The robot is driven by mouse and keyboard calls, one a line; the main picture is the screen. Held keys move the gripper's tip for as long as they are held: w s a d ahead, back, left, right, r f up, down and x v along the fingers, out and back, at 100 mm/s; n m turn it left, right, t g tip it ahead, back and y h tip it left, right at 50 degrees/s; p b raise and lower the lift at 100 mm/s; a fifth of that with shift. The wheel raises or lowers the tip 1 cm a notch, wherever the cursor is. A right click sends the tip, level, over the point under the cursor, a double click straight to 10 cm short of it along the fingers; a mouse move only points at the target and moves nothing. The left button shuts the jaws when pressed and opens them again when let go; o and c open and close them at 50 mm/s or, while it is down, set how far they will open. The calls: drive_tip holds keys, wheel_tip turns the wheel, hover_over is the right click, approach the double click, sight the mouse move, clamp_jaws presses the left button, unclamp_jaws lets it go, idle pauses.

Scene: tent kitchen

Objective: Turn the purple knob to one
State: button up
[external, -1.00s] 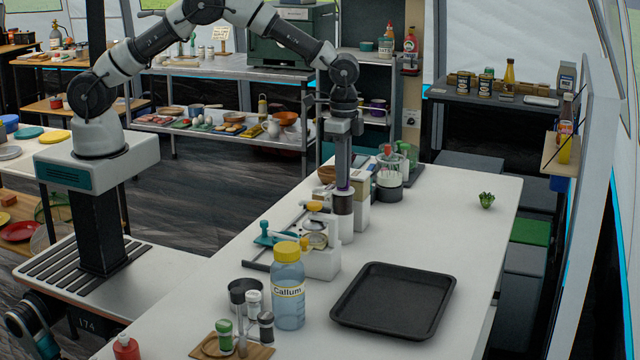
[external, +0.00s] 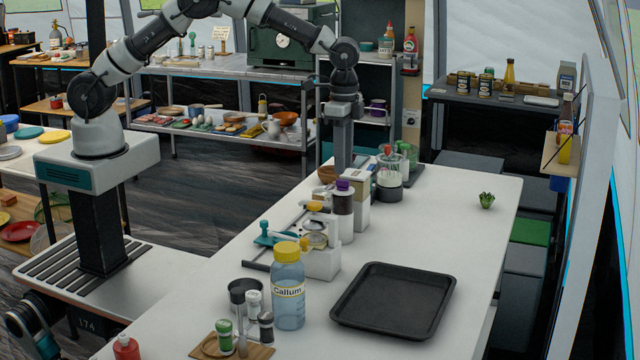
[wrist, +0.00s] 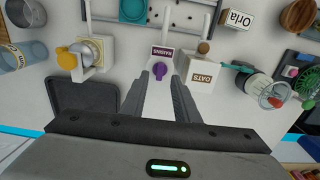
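The purple knob (external: 343,185) sits on top of a tall dispenser (external: 343,215) with a dark upper part and white base. In the wrist view the knob (wrist: 159,70) lies just beyond the gap between my fingertips, in front of a dark label that seems to read RAISINS. My gripper (external: 343,168) points down in the external view, above and close to the knob. Any mark for one on the dispenser cannot be made out.
A dispenser labelled OATS (wrist: 201,77) stands close beside the purple-knobbed one. A yellow-topped dispenser (external: 320,255) is on its other side. A blender (external: 389,180), a Callum bottle (external: 288,295) and a black tray (external: 393,300) share the counter. The counter's right part is mostly clear.

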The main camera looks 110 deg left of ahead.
sight(343, 180)
wheel_tip(343, 180, up, 14)
drive_tip(key=shift+f+p, duration=0.2)
drive_tip(key=shift+p, duration=0.1)
drive_tip(key=s+d+r+t+p, duration=0.2)
drive_tip(key=s+d+r+t, duration=0.1)
drive_tip(key=s+d+r, duration=1.1)
drive_tip(key=s+d+f+t+p, duration=0.1)
drive_tip(key=s+d, duration=0.3)
drive_tip(key=s, duration=0.5)
drive_tip(key=s+d+f+t+p, duration=0.1)
drive_tip(key=s+d, duration=0.3)
drive_tip(key=s, duration=0.5)
drive_tip(key=shift+s+t, duration=0.25)
drive_tip(key=shift+t, duration=0.05)
